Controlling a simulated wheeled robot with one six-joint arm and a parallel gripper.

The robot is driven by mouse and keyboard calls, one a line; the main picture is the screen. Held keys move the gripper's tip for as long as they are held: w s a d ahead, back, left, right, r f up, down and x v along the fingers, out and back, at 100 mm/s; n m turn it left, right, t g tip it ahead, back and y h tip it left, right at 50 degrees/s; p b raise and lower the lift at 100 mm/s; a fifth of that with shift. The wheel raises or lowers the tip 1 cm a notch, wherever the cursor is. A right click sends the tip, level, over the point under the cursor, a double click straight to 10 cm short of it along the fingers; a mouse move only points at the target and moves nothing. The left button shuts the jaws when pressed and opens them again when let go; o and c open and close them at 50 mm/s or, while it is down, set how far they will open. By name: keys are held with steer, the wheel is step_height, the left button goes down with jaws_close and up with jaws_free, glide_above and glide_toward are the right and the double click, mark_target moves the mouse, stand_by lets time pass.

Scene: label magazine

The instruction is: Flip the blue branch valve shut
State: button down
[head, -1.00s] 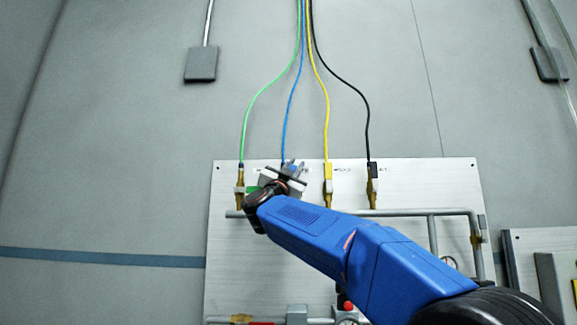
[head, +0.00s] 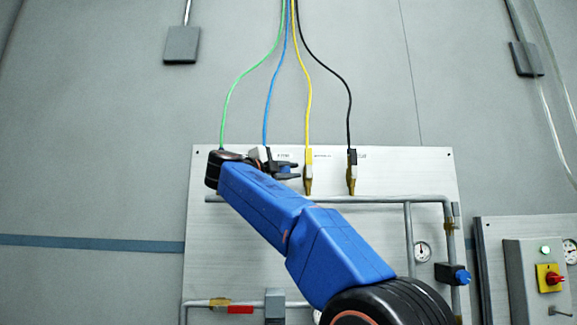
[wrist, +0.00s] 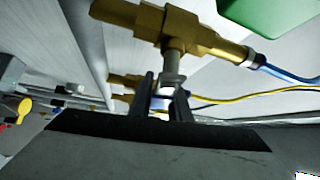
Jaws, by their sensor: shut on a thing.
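The blue branch valve's brass body (wrist: 175,28) shows at the top of the wrist view, with the blue hose (wrist: 290,73) leaving it to the right. In the head view the blue hose (head: 272,88) runs down behind my wrist, and the valve body there is hidden. My gripper (head: 290,171) reaches in from the left, its dark fingers pointing right, with a blue piece, the valve's handle (head: 284,168), between them. In the wrist view my gripper (wrist: 164,88) closes below the valve's stem. The handle's exact angle is hard to tell.
A green handle (wrist: 265,15) is close by at the top right of the wrist view. The yellow-hose valve (head: 308,178) and black-hose valve (head: 352,178) stand just right of my fingers. A grey pipe (head: 380,199) runs below them. A red-handled valve (head: 240,310) is low on the panel.

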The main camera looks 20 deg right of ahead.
steer(key=shift+s+d+f+m+g+y, duration=0.15)
steer(key=shift+f+m+g+y, duration=0.55)
steer(key=shift+f+m, duration=0.4)
steer(key=c, duration=1.6)
jaws_free()
steer(key=shift+c, duration=0.2)
steer(key=v, duration=1.7)
steer(key=shift+s, duration=0.2)
